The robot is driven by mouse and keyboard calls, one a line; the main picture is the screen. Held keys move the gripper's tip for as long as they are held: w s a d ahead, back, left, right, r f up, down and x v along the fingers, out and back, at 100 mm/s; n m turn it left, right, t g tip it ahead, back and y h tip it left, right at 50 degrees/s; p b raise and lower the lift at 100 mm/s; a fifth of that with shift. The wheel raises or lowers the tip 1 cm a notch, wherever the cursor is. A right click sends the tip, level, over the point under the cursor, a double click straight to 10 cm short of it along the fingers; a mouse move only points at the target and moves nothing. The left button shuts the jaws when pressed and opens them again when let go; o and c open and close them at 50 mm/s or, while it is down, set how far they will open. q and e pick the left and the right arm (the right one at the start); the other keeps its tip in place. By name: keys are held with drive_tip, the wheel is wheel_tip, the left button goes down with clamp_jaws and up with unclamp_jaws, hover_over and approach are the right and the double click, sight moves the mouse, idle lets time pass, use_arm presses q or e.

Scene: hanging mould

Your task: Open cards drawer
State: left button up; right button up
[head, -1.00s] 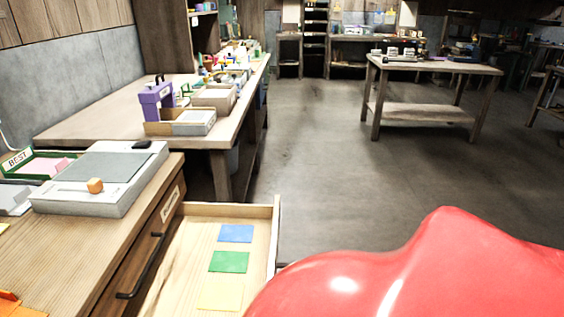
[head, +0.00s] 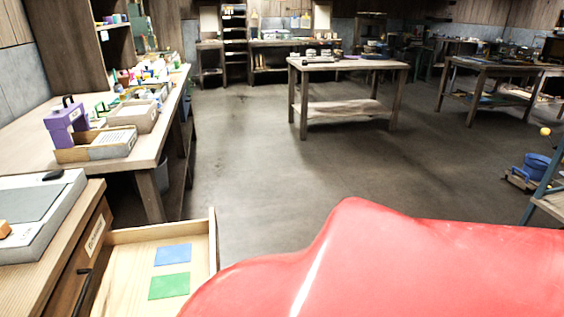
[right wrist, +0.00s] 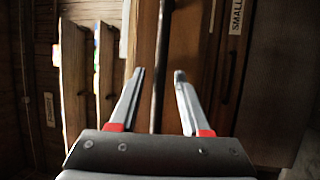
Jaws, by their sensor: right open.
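An open wooden drawer (head: 213,243) juts from the wooden cabinet at the lower left of the head view. A blue card (head: 173,254) and a green card (head: 170,286) lie flat in it. In the right wrist view my right gripper (right wrist: 159,73) is open. A dark bar handle (right wrist: 159,28) shows between its fingers in the picture; I cannot tell whether they touch it. My left gripper is not in view.
A large smooth red surface (head: 380,265) blocks the lower right of the head view. A workbench (head: 150,150) with a purple object (head: 65,123) stands behind the cabinet. Open floor (head: 250,150) lies to the right, before a wooden table (head: 345,64).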

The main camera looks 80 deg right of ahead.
drive_tip(key=s+f+b, duration=0.3)
drive_tip(key=s+b, duration=0.6)
drive_tip(key=s, duration=0.7)
drive_tip(key=shift+s, duration=0.2)
drive_tip(key=shift+r, duration=0.1)
